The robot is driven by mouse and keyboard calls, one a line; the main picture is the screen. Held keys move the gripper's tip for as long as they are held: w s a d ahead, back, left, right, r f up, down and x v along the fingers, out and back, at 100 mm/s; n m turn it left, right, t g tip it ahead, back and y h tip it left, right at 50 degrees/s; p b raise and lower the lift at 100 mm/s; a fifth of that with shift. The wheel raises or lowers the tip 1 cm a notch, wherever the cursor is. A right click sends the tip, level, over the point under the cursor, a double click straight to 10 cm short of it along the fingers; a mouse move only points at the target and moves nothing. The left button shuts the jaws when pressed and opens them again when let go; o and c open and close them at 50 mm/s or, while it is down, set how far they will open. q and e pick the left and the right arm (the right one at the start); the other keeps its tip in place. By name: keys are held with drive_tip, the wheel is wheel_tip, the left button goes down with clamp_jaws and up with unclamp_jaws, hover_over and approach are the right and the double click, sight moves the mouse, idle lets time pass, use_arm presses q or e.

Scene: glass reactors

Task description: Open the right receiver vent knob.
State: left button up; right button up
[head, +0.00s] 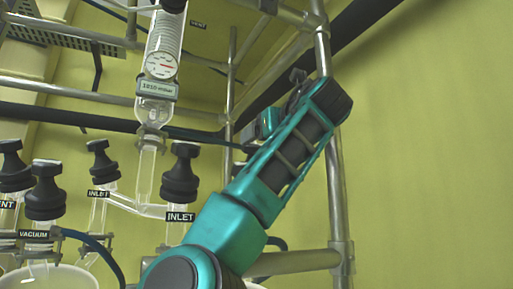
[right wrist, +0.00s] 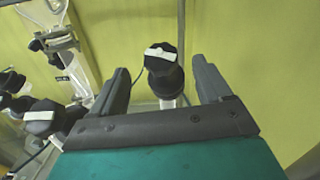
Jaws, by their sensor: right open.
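In the right wrist view a black knob (right wrist: 161,60) with a white bar across its top sits on a glass neck, between and beyond the fingers of my right gripper (right wrist: 160,68). The gripper is open and empty, with a gap on each side of the knob. No label shows on this knob, so I cannot tell from the frames that it is the right receiver vent knob. In the head view my right arm reaches up to the right, and its fingers and this knob are mostly hidden. My left gripper is not in view.
In the head view, black knobs labelled INLET (head: 180,175) and VACUUM (head: 45,192) stand on glassware at left. A gauge (head: 161,66) hangs above them. A metal post (head: 338,200) stands beside my right arm.

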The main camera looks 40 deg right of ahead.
drive_tip(key=v, duration=0.6)
drive_tip(key=shift+b, duration=0.35)
drive_tip(key=shift+s+f, duration=0.1)
